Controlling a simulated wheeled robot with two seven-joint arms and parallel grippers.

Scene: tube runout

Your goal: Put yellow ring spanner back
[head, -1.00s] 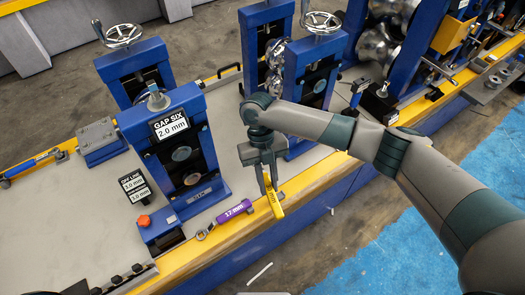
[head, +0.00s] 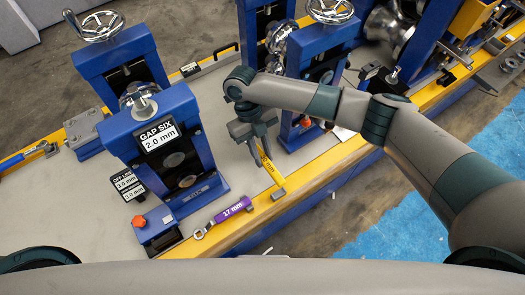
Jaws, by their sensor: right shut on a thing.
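My right gripper (head: 261,150) is shut on the yellow ring spanner (head: 267,168), near the front edge of the bench. The spanner hangs tilted below the fingers, and its grey lower end (head: 278,193) is over the yellow edge strip. I cannot tell whether that end touches the strip. Part of the spanner is hidden by the gripper. A purple spanner marked 17 mm (head: 231,211) lies to the left of it, near the front edge. My left gripper is not in view.
A blue roll stand with a GAP SIX 2.0 mm sign (head: 157,138) stands left of my right gripper. Another blue stand (head: 310,70) is close behind it. A small OFF LINE sign (head: 127,183) and a red knob (head: 139,221) are at left. Grey bench top (head: 225,95) lies bare between the stands.

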